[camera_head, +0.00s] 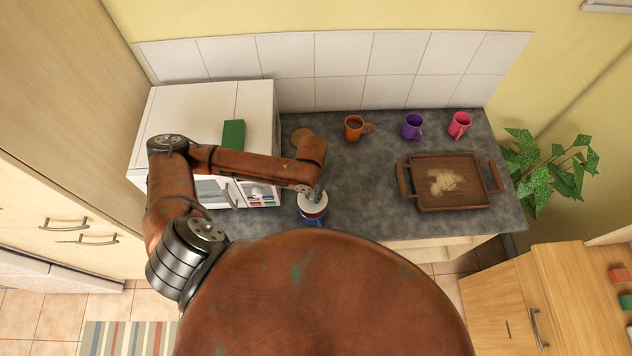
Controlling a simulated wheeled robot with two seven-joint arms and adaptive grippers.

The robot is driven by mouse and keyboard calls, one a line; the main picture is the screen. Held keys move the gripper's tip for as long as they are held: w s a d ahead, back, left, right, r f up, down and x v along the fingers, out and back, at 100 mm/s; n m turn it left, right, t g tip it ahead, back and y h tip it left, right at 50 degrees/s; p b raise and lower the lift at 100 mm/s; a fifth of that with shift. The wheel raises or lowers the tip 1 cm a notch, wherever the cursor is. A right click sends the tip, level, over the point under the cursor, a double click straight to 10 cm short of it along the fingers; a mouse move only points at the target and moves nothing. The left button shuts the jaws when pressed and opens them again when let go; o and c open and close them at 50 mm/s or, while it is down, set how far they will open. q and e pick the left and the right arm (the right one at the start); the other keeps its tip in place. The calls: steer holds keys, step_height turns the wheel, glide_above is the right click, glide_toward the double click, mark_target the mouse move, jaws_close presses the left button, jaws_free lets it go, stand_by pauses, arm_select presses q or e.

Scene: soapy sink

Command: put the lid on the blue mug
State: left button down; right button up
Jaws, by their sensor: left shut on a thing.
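The blue mug (312,221) stands near the front edge of the grey counter, and only a small part of it shows. A pale round lid (309,207) is at the mug's top, with a brownish band below it. I cannot tell whether the lid rests on the rim or is held just above it. My left gripper (318,196) points down at the lid and is shut on it; its fingertips are small and partly hidden by my arm. My right gripper is not in view.
A white appliance (257,113) with a green block (233,134) on top stands at left. Orange (353,129), purple (411,125) and pink (459,124) mugs line the back. A wooden tray (424,206) lies at right. A round brown disc (302,135) lies behind my arm.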

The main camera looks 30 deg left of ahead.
arm_select(q)
steer(key=shift+w+r+m, duration=0.1)
steer(key=shift+m, duration=0.6)
steer(key=shift+a, duration=0.1)
step_height(320, 180, down, 4)
steer(key=b, duration=0.4)
step_height(320, 180, down, 2)
steer(key=shift+f+b, duration=0.2)
steer(key=shift+b, duration=0.4)
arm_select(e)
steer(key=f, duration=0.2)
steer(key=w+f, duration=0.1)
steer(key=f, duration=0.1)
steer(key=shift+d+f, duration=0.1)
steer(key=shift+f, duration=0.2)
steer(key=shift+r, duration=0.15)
arm_select(q)
steer(key=shift+p, duration=0.75)
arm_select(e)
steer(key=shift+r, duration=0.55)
arm_select(q)
steer(key=shift+f, duration=0.15)
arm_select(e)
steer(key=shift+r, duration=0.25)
arm_select(q)
steer(key=shift+p, duration=0.6)
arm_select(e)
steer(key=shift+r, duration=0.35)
